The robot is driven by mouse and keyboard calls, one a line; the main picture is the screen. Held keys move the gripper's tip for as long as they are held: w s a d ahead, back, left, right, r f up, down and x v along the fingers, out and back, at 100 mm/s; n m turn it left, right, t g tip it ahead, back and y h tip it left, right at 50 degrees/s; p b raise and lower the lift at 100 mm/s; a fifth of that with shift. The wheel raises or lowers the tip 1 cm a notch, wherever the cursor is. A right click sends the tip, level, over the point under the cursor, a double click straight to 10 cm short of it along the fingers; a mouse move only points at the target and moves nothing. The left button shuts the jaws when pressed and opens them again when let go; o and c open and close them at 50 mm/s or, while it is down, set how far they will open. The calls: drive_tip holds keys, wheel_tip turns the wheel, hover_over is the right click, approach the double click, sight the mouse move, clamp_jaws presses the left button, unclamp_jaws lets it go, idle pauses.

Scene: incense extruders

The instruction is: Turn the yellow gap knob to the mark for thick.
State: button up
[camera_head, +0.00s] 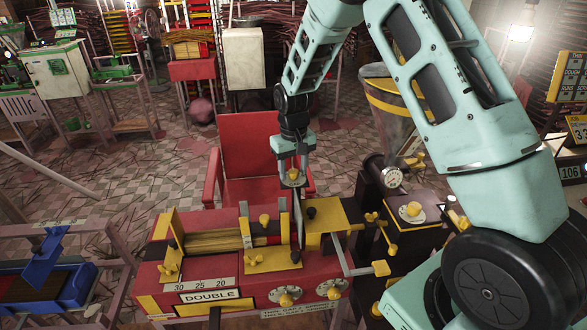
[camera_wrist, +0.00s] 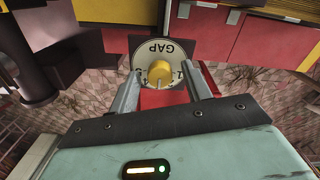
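The yellow gap knob (camera_wrist: 160,72) sits in the middle of a round pale dial (camera_wrist: 147,50) lettered GAP, which appears upside down in the wrist view. My gripper (camera_wrist: 162,76) is open, with one finger on each side of the knob and visible space between fingers and knob. The fingers partly cover the lower sides of the dial, so its marks there are hard to read. In the head view my gripper (camera_head: 293,166) points down at the same dial (camera_head: 293,180), on top of the red and yellow extruder (camera_head: 200,272).
A crank handle (camera_head: 378,268) juts out at the right. A gauge (camera_head: 392,178) and hopper (camera_head: 395,110) stand further right. A red chair (camera_head: 250,150) is behind.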

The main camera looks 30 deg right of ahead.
sight(293, 171)
wheel_tip(293, 171, up, 17)
drive_tip(key=b, duration=0.3)
drive_tip(key=shift+r, duration=0.2)
idle(0.6)
drive_tip(key=s+a+f+n+y, duration=0.15)
drive_tip(key=s+a+n, duration=0.35)
drive_tip(key=s+a, duration=1.25)
drive_tip(key=s+a+f+n, duration=0.1)
drive_tip(key=s+f+n, duration=0.1)
drive_tip(key=s, duration=0.6)
drive_tip(key=s+a+f+n, duration=0.1)
drive_tip(key=s+a+f, duration=0.1)
drive_tip(key=s, duration=0.6)
drive_tip(key=shift+a+f+n+h, duration=0.15)
drive_tip(key=shift+f+n+h, duration=0.25)
drive_tip(key=shift+f+h, duration=0.05)
